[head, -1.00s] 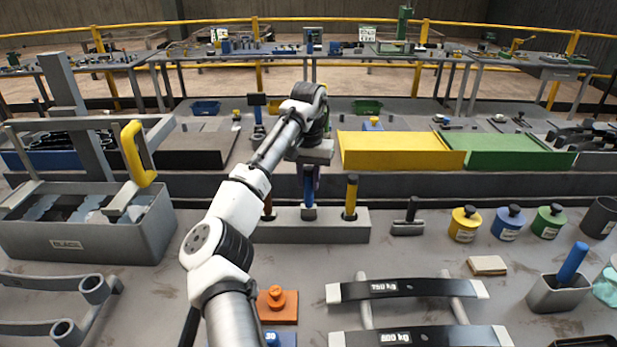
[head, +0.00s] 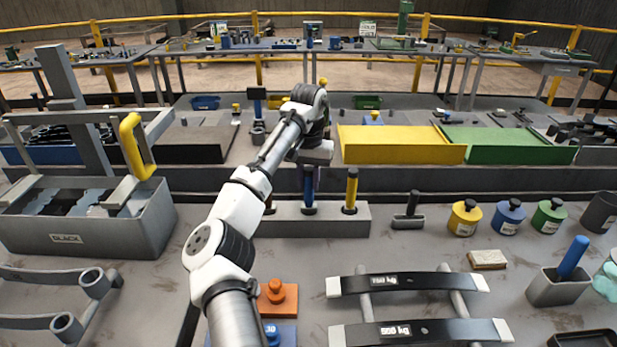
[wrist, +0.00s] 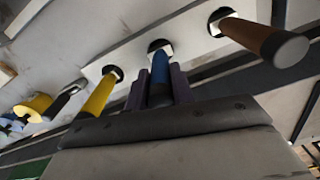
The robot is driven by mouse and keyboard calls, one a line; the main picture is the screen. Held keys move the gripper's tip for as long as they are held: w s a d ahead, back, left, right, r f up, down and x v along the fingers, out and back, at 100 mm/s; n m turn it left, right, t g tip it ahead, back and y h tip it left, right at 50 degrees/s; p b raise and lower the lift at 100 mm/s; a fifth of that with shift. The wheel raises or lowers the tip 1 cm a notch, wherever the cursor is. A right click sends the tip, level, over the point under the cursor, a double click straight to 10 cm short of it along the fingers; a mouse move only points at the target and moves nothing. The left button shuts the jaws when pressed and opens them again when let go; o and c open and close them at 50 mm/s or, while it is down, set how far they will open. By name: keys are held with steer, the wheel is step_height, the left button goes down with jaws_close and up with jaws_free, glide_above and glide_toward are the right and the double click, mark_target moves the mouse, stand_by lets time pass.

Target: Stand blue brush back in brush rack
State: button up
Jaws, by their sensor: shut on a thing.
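The blue brush (head: 309,188) is upright at the middle hole of the pale grey brush rack (head: 240,223). Its lower end is at the hole in the wrist view (wrist: 160,70), and its bristles are hidden. My gripper (head: 312,178) is shut on its handle from above, with dark purple fingers on both sides in the wrist view (wrist: 160,90). A yellow brush (head: 351,190) stands in the hole to the right. A brown brush (wrist: 265,42) stands in the hole on the other side, mostly hidden by my arm in the head view.
A grey crate (head: 150,235) with a yellow-handled frame is at the left. A small black-handled tool (head: 408,220) lies right of the rack, then yellow (head: 464,218), blue and green pots. Yellow (head: 400,150) and green trays are behind. Bench between rack and pots is partly clear.

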steer(key=shift+f, duration=0.2)
steer(key=o, duration=1.5)
steer(key=shift+o, duration=0.2)
step_height(320, 180, up, 3)
steer(key=p, duration=0.2)
steer(key=shift+f+p, duration=0.15)
steer(key=shift+p, duration=0.15)
steer(key=shift+r, duration=2.15)
steer(key=shift+f, duration=0.1)
